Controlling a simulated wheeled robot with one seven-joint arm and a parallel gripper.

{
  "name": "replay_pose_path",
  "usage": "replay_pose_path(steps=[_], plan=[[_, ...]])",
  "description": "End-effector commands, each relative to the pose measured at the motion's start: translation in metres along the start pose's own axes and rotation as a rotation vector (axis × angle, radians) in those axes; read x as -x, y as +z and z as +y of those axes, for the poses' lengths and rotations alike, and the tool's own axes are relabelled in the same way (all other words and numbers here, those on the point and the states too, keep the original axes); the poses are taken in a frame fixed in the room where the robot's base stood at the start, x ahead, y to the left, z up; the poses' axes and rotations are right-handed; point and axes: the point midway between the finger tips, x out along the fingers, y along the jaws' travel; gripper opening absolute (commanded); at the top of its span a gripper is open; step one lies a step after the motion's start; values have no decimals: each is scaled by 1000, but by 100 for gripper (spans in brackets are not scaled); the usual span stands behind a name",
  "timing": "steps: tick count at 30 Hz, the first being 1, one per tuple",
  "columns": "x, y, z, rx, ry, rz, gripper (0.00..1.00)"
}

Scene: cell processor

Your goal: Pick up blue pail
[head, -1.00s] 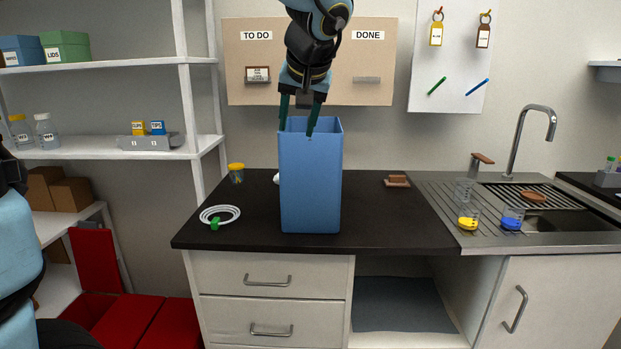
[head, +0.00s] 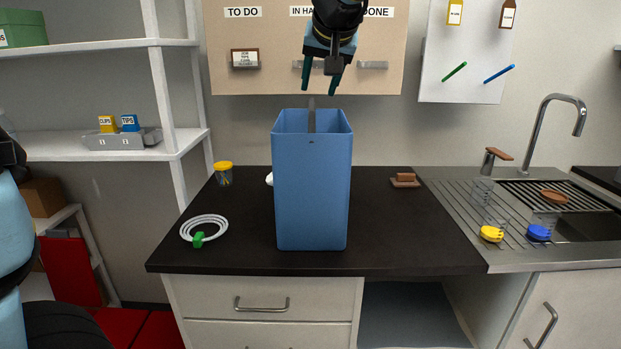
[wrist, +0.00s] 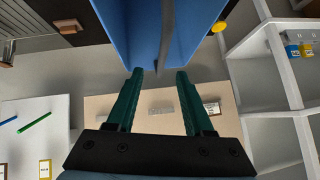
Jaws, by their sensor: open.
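The blue pail (head: 312,195) is a tall, open-topped box standing upright on the black counter, near its front edge. A thin grey strip, perhaps its handle, rises above its rim in the head view. In the wrist view the pail (wrist: 118,30) fills the top middle, with the grey strip running down towards the fingers. My gripper (head: 319,88) is above the pail's rim, open and empty, its dark green fingers pointing down. In the wrist view the fingertips (wrist: 156,74) are apart, with the end of the grey strip between or just beyond them; contact cannot be told.
The black counter (head: 410,235) holds a coiled white tube (head: 205,228) with a green clip, a yellow-lidded jar (head: 223,173) and a brown block (head: 405,179). A white shelf (head: 90,148) stands left; a sink (head: 590,228) lies right. A notice board (head: 270,80) hangs behind.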

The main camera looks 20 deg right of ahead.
Motion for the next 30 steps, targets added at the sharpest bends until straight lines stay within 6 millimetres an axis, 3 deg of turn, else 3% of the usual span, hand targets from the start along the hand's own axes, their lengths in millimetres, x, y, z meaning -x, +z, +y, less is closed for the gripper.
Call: replay_pose_path(steps=[3, 11, 21, 29, 30], plan=[[-18, -1, -1, -1, -3, -3, 52], [-38, -1, -2, -2, -2, -3, 52], [-81, 1, -4, -1, -1, -2, 52], [-84, 2, -4, 1, 0, -1, 52], [-84, 2, -4, 1, 0, -1, 48]])
